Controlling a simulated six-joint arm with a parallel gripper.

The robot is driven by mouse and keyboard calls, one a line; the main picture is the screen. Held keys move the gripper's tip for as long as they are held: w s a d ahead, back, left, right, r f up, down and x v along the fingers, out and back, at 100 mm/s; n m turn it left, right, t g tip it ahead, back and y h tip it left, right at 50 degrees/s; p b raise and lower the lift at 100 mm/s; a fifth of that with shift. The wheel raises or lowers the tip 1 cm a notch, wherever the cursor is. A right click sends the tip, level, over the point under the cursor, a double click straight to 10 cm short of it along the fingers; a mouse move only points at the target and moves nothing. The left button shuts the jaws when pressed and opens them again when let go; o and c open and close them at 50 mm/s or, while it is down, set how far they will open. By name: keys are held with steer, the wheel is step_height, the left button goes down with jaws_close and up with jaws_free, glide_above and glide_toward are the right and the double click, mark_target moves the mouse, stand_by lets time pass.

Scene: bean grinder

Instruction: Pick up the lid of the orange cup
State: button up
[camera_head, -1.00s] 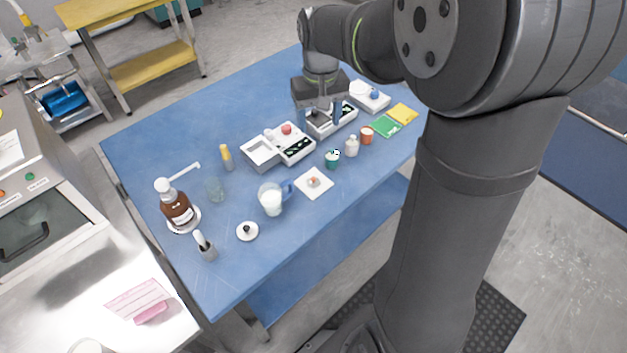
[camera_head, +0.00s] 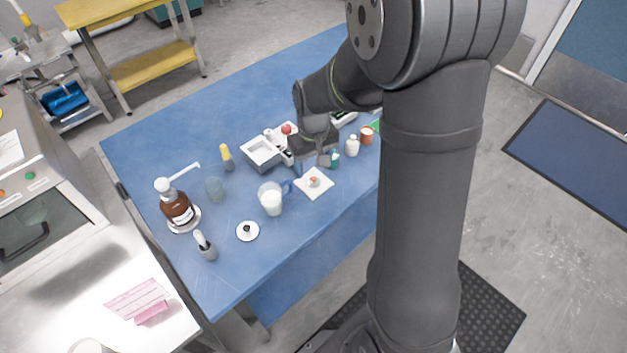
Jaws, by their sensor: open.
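The small orange cup (camera_head: 366,136) stands toward the right of the blue table, with a pale top. I cannot tell whether that top is a separate lid. A round white lid-like disc with a dark knob (camera_head: 248,231) lies near the table's front. My gripper (camera_head: 316,163) is open and points down over the table, left of the orange cup and apart from it. One finger is by the teal cup (camera_head: 334,160); I cannot tell whether they touch. My gripper partly hides the white tray unit behind it.
A glass mug of white liquid (camera_head: 271,201), a white bottle (camera_head: 352,147) and a brown pump bottle (camera_head: 176,205) stand nearby. The table's left rear is clear.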

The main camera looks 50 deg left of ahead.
mark_target(314, 178)
step_height(314, 178, down, 5)
stand_by(0.3)
steer(key=shift+c, duration=0.4)
steer(key=c, duration=1)
